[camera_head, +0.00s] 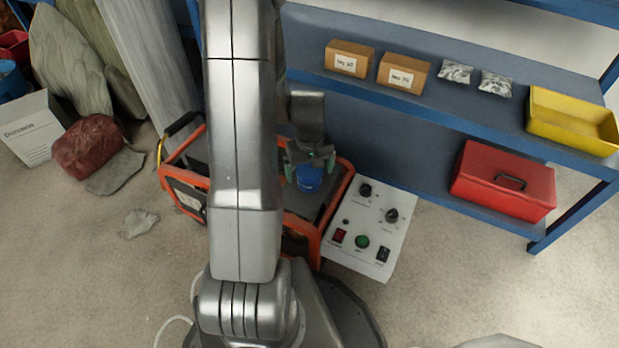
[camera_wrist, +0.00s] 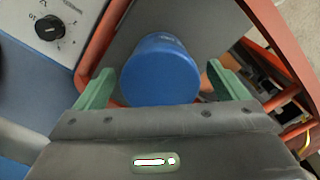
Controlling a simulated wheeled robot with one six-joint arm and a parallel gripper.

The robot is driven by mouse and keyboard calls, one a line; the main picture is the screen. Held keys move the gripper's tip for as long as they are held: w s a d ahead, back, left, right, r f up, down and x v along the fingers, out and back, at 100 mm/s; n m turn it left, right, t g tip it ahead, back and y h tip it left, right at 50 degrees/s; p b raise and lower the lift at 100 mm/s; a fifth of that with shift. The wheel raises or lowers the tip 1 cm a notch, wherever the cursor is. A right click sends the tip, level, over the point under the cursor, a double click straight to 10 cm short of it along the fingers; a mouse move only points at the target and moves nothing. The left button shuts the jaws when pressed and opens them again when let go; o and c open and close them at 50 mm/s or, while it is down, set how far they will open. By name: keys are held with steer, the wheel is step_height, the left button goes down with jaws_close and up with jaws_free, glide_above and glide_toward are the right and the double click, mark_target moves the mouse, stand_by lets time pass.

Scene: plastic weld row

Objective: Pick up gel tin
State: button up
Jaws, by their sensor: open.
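The gel tin (camera_wrist: 160,72) is a blue round tin, seen in the wrist view between the two green fingers of my gripper (camera_wrist: 152,88). A gap shows between the tin and each finger, so the gripper is open around or just above it. In the head view the blue tin (camera_head: 309,178) sits on the dark top of an orange-framed machine, under my gripper (camera_head: 310,160). My arm hides part of the machine.
The orange-framed machine (camera_head: 338,205) stands beside a white control panel (camera_head: 370,228) with knobs. A blue shelf (camera_head: 450,110) holds boxes (camera_head: 404,72), silvery packets (camera_head: 456,72) and a yellow tray (camera_head: 570,120). A red case (camera_head: 503,180) sits on its lower level. Bare floor lies in front.

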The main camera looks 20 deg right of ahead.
mark_target(309, 167)
step_height(309, 167, down, 3)
steer(key=shift+f+b, duration=0.1)
steer(key=shift+b, duration=0.35)
steer(key=shift+w, duration=0.1)
steer(key=c, duration=1.2)
step_height(309, 167, up, 10)
steer(key=p, duration=0.4)
steer(key=shift+c, duration=0.2)
steer(key=w+a+r+n, duration=0.1)
steer(key=w+a+r, duration=0.1)
steer(key=w+a, duration=0.85)
steer(key=w+a+r, duration=0.2)
steer(key=w+a, duration=0.5)
steer(key=a, duration=0.7)
step_height(309, 167, up, 17)
steer(key=s+d+p, duration=0.1)
steer(key=s+p, duration=0.1)
steer(key=p, duration=2.6)
steer(key=shift+s+p, duration=0.35)
steer(key=shift+p, duration=0.05)
